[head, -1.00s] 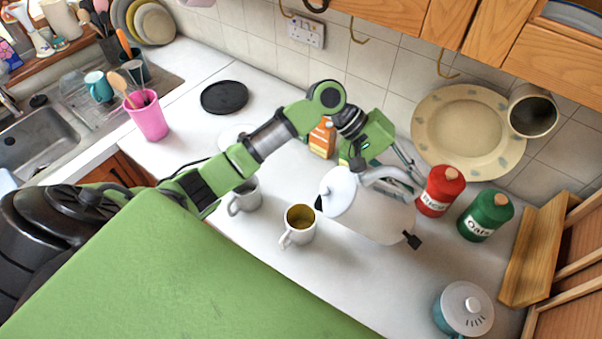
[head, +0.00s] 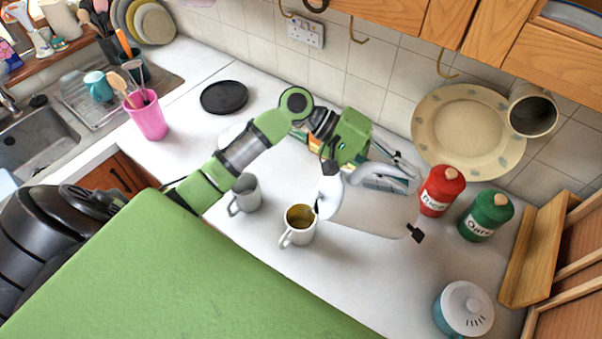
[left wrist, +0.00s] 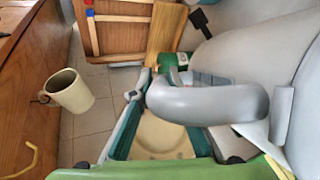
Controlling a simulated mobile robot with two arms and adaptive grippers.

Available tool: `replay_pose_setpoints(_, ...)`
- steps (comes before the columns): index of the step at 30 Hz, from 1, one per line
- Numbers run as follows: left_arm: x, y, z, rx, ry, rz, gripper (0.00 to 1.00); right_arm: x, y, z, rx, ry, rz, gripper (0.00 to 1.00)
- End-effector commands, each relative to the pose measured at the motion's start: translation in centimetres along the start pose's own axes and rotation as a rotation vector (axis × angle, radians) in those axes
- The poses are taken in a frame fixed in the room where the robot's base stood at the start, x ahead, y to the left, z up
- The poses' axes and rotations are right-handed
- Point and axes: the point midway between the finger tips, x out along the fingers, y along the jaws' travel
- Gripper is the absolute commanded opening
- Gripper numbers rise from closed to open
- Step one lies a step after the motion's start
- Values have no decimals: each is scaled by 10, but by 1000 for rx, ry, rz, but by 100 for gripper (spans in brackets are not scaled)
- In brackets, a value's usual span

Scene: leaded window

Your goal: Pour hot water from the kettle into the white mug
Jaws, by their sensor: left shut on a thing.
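The kettle (head: 372,208) is white with a grey handle and a dark knob. My left gripper (head: 391,176) is shut on the kettle's handle. In the left wrist view, the grey handle (left wrist: 205,104) lies across the gripper (left wrist: 185,100), with the kettle's body (left wrist: 245,50) at upper right. My right gripper is not in view.
A grey-white mug (head: 246,194) stands left of the white mug. Red (head: 441,190) and green (head: 485,216) canisters and a leaning plate (head: 468,130) are close to the kettle's right. A lidded pot (head: 465,308) is at front right.

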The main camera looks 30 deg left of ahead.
Motion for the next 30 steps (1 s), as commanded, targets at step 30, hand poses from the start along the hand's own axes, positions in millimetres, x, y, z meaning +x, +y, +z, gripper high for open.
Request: replay_pose_setpoints(30,-13,11,5,29,2,70,0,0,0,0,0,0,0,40)
